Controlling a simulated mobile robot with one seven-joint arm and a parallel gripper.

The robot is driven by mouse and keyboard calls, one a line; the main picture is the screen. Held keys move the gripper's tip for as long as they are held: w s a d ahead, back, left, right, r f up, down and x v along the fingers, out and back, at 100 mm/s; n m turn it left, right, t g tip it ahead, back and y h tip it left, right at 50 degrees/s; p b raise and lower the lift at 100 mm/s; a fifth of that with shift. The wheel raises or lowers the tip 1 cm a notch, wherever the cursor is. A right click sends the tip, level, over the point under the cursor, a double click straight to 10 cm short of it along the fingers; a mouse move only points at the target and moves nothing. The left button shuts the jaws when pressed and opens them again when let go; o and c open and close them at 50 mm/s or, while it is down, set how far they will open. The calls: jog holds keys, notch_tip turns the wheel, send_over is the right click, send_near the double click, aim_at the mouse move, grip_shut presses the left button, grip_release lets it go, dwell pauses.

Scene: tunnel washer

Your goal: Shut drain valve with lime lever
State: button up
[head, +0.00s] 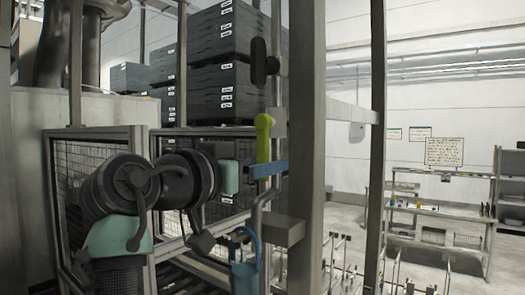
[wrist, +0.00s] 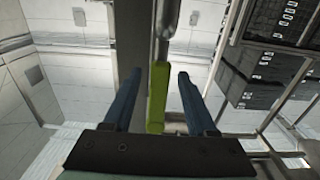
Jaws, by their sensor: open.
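The lime lever (head: 263,140) stands upright beside a grey post, on a thin pipe with a grey valve body. In the wrist view the lever (wrist: 158,95) runs lengthwise between the two blue fingers. My gripper (wrist: 160,74) is open, with one finger on each side of the lever and a visible gap to both. In the head view my gripper (head: 270,169) is at the lever's lower end, and its blue finger hides part of it. Contact cannot be told from these views.
A thick grey post (head: 306,130) stands just right of the lever. A blue container (head: 244,278) hangs below my gripper.

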jog(key=shift+w+d, duration=0.15)
jog(key=shift+d, duration=0.05)
grip_shut()
dwell(1.4)
